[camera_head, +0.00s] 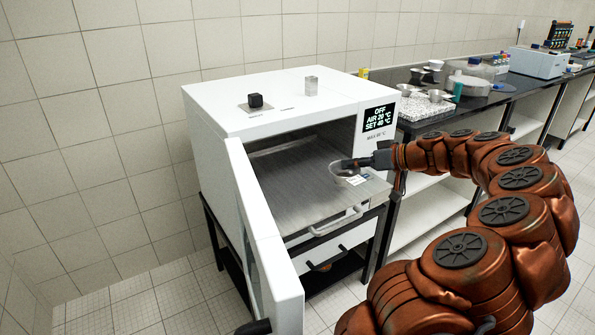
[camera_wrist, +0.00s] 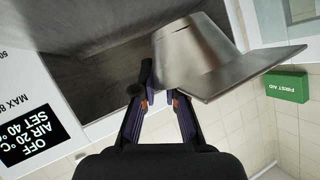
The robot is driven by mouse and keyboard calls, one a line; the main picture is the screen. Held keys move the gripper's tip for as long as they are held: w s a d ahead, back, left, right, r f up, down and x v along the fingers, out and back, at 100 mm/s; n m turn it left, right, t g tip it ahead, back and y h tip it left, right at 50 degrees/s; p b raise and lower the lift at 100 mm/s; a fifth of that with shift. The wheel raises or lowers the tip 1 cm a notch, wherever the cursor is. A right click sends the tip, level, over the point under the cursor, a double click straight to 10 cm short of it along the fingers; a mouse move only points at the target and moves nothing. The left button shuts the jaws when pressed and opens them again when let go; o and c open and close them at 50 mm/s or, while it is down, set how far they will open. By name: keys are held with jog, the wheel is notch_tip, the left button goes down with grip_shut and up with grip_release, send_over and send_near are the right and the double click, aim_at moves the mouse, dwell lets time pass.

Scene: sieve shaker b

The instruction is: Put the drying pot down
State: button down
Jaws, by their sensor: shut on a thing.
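My gripper (camera_head: 352,163) reaches from the right into the open front of a white drying oven (camera_head: 215,110). It is shut on the drying pot (camera_head: 344,174), a small grey metal vessel over the front right part of the oven's shelf (camera_head: 290,185). In the wrist view, my gripper's fingers (camera_wrist: 160,98) close at the lower edge of the metal pot (camera_wrist: 190,55). A thin flat metal piece spreads to its right. I cannot tell whether the pot touches the shelf.
The oven door (camera_head: 262,235) stands open toward the front left. A dark bench (camera_head: 490,100) with several dishes and instruments runs to the right. The shelf's left and middle look bare. The oven display (camera_head: 380,119) reads OFF. A green first aid box (camera_wrist: 287,87) hangs on the wall.

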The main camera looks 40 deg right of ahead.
aim_at(331, 168)
jog(key=w+a, duration=0.2)
jog(key=w, duration=0.1)
jog(key=w+a+p, duration=0.1)
jog(key=w+a, duration=0.2)
jog(key=w+a+f, duration=0.1)
jog(key=w+a, duration=0.2)
jog(key=w, duration=0.1)
jog(key=shift+a+p, duration=0.15)
jog(key=shift+p, duration=0.15)
jog(key=shift+w+a+f+p, duration=0.15)
jog(key=shift+w+f, duration=0.1)
jog(key=shift+f, duration=0.7)
jog(key=shift+w+a+f+p, duration=0.15)
jog(key=shift+w+f, duration=0.05)
jog(key=shift+f, duration=0.7)
jog(key=shift+f+b, duration=0.65)
jog(key=shift+b, duration=0.4)
jog(key=c, duration=1.2)
grip_release()
jog(key=shift+r, duration=0.15)
jog(key=r+p, duration=0.1)
jog(key=p, duration=0.2)
jog(key=shift+r, duration=0.3)
jog(key=b+v, duration=0.2)
jog(key=v, duration=0.9)
jog(key=shift+s+d, duration=0.15)
jog(key=shift+s, duration=0.25)
